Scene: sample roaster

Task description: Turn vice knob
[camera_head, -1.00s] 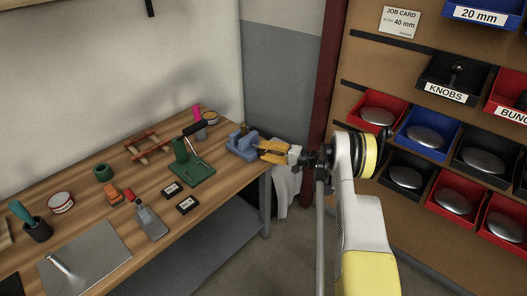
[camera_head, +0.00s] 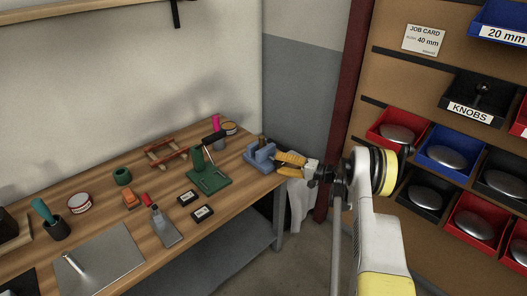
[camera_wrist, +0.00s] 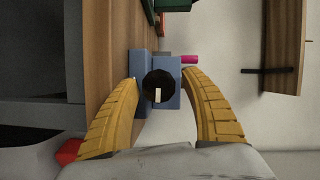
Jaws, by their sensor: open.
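The blue vice (camera_head: 258,158) stands at the right end of the wooden workbench. In the wrist view, its blue body (camera_wrist: 172,65) lies behind a dark round knob (camera_wrist: 158,84) with a white mark on its face. My gripper (camera_head: 281,163) is beside the vice, with its yellow fingers pointing at it. In the wrist view, my open gripper (camera_wrist: 160,78) has one finger on each side of the knob. I cannot tell whether either finger touches it. In the head view the knob is hidden by my fingers.
A green stand (camera_head: 208,178) with a dark handle is left of the vice. A magenta item (camera_head: 215,123) stands behind it. A light cloth (camera_head: 300,205) hangs below the bench's right end. Racked bins (camera_head: 445,150) fill the right side.

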